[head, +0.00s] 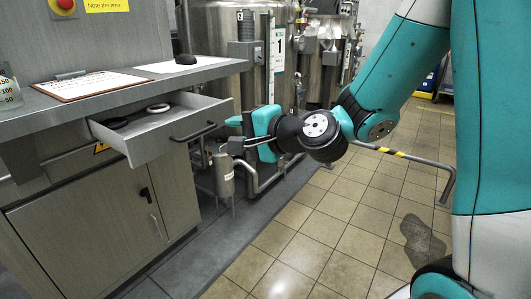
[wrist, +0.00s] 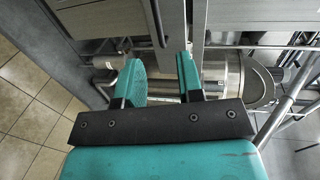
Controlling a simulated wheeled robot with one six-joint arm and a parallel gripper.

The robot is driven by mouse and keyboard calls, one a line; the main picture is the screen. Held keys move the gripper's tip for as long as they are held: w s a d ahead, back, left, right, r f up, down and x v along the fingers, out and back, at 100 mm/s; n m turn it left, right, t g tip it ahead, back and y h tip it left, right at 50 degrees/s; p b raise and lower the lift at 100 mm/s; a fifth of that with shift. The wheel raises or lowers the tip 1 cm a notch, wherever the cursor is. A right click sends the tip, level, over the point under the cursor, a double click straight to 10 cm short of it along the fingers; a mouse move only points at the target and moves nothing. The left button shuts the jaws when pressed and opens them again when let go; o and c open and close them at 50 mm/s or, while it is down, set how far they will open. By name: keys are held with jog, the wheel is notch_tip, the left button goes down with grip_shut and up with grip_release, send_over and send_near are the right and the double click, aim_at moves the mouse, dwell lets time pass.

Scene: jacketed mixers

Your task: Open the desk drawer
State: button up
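The grey desk drawer (head: 160,140) stands pulled out from under the desk top in the head view, with its inside showing. Its dark bar handle (head: 193,133) is on the drawer front. My gripper (head: 231,133) is to the right of the handle, apart from it, with its fingers pointing toward the drawer. In the wrist view, the two teal fingers of my gripper (wrist: 159,60) are spread with nothing held between them. A dark bar, which looks like the handle (wrist: 157,22), lies beyond the fingertips.
A dark ring (head: 115,123) and a pale ring (head: 158,108) lie in the drawer. A clipboard (head: 92,85) and a black mouse-like object (head: 186,59) are on the desk top. Below is a cabinet door (head: 90,225).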

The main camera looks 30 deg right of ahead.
jog(key=b+v, duration=0.6)
jog(key=shift+s+b, duration=0.25)
jog(key=shift+b, duration=0.05)
dwell(0.3)
jog(key=s+a+f+n+g, duration=0.7)
jog(key=s+a+n+g, duration=0.1)
jog(key=n, duration=0.2)
jog(key=s+f+n+g+h, duration=0.3)
jog(key=s+f+n+g, duration=0.25)
jog(key=s+n, duration=0.5)
notch_tip(320, 180, up, 21)
jog(key=m+p, duration=0.1)
jog(key=p, duration=2)
jog(key=shift+s+r, duration=0.2)
jog(key=shift+r, duration=0.05)
